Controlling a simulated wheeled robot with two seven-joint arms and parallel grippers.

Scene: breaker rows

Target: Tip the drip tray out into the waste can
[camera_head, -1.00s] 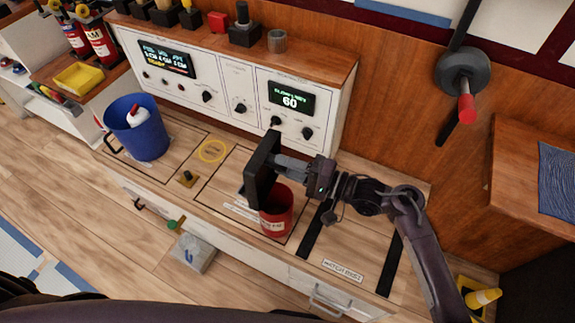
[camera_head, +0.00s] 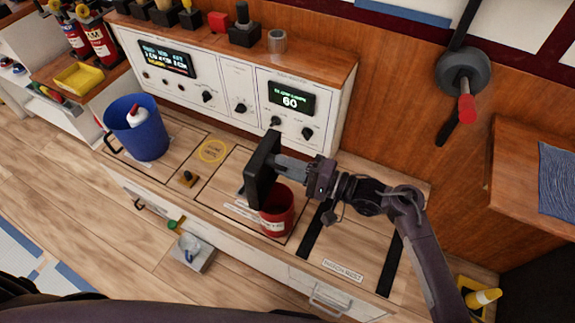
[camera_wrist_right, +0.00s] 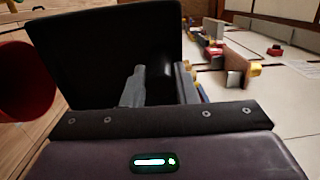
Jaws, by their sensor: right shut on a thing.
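The drip tray (camera_head: 262,168) is a black, shallow tray, tipped up steeply on its edge above the red waste can (camera_head: 277,212). My right gripper (camera_head: 284,163) is shut on the tray and reaches in from the right. In the right wrist view the dark tray (camera_wrist_right: 100,55) fills the upper left, with my gripper's fingers (camera_wrist_right: 160,85) at its lower right edge. The red can (camera_wrist_right: 22,85) shows there at the left edge. The can stands upright on the bench, its rim partly hidden by the tray. I cannot see the tray's contents. My left gripper is not in view.
A blue bucket (camera_head: 142,133) with a white bottle stands at the bench's left. A yellow ring (camera_head: 212,151) and a small brass-topped piece (camera_head: 187,178) lie between. A white control panel (camera_head: 232,88) rises behind. Bare bench lies right of the can, between black strips.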

